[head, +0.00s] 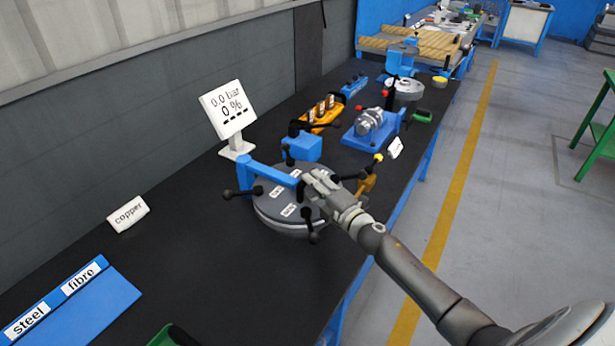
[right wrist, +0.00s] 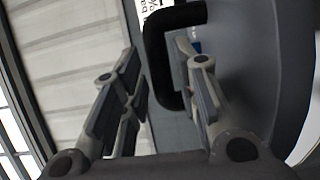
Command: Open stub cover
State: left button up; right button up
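The flanged shell (head: 275,212) is a round dark grey body on the black bench, with white labels and several black-knobbed handles around its top. A blue arm (head: 268,172) reaches over it. My right gripper (head: 314,182) is at the shell's right side in the head view. In the right wrist view its fingers (right wrist: 160,95) are apart. A black U-shaped handle (right wrist: 155,62) on a dark grey curved surface (right wrist: 268,75) shows there; the right finger appears within its loop, the left finger outside it. I cannot tell whether they touch. I cannot make out the stub cover clearly. My left gripper is out of view.
A display (head: 229,110) reading 0.0 bar and 0 % stands behind the shell. A blue steel and fibre tray (head: 95,312) and a copper sign (head: 128,214) are at left. A blue fixture (head: 370,130) and an orange rack (head: 322,117) stand further back.

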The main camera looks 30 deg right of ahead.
jog(key=shift+w+a, duration=0.15)
jog(key=shift+w, duration=0.65)
jog(key=shift+w+a, duration=0.1)
jog(key=shift+w, duration=0.7)
grip_shut()
